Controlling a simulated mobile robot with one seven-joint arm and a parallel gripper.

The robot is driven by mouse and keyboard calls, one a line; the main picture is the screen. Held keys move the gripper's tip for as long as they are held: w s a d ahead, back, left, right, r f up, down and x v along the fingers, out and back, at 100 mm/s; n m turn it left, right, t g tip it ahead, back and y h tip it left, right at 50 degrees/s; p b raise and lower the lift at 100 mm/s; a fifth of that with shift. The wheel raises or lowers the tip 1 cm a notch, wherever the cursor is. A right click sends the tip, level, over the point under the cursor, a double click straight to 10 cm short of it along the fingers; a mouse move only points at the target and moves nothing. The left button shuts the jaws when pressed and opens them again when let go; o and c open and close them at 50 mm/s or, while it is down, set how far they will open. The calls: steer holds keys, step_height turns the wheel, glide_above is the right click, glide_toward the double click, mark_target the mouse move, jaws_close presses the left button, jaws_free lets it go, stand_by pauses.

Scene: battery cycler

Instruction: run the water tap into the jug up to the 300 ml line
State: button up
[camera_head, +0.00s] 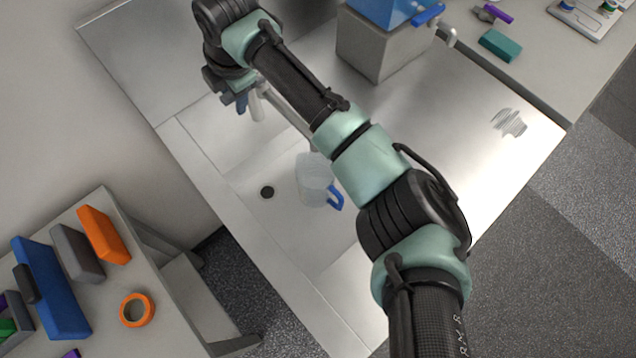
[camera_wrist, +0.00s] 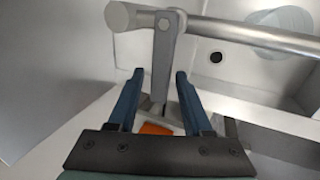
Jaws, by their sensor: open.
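The clear jug (camera_head: 314,182) with a blue handle stands upright in the sink (camera_head: 262,215), just right of the drain. I cannot make out a water level or the 300 ml line. The metal tap (camera_head: 290,117) reaches from the back of the sink toward the jug, partly hidden by my arm. In the wrist view, the tap's grey lever (camera_wrist: 163,62) hangs from its round bar (camera_wrist: 235,34), between the blue fingers of my gripper (camera_wrist: 159,76). The fingers are open, with gaps on both sides of the lever. The jug (camera_wrist: 284,28) shows in part behind the bar.
A grey box (camera_head: 376,48) with a blue item on top stands on the steel counter (camera_head: 480,125) behind my arm. A side bench at left holds an orange block (camera_head: 104,235), a blue case (camera_head: 52,288) and an orange ring (camera_head: 137,310). The drain (camera_head: 267,192) is uncovered.

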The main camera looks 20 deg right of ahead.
steer(key=c, duration=0.3)
steer(key=shift+c, duration=0.2)
steer(key=shift+s+d+n+g+y+b, duration=0.25)
steer(key=shift+s+d+n+y+b, duration=0.15)
steer(key=shift+n, duration=0.65)
steer(key=shift+s+d+n+g+y+b, duration=0.2)
steer(key=shift+s+d+n+g, duration=0.25)
steer(key=shift+n, duration=0.65)
steer(key=shift+s+d+n+g+y+b, duration=0.1)
steer(key=shift+s+d+n+y+b, duration=0.3)
steer(key=shift+n, duration=0.65)
steer(key=shift+s+a, duration=0.1)
steer(key=shift+a, duration=0.05)
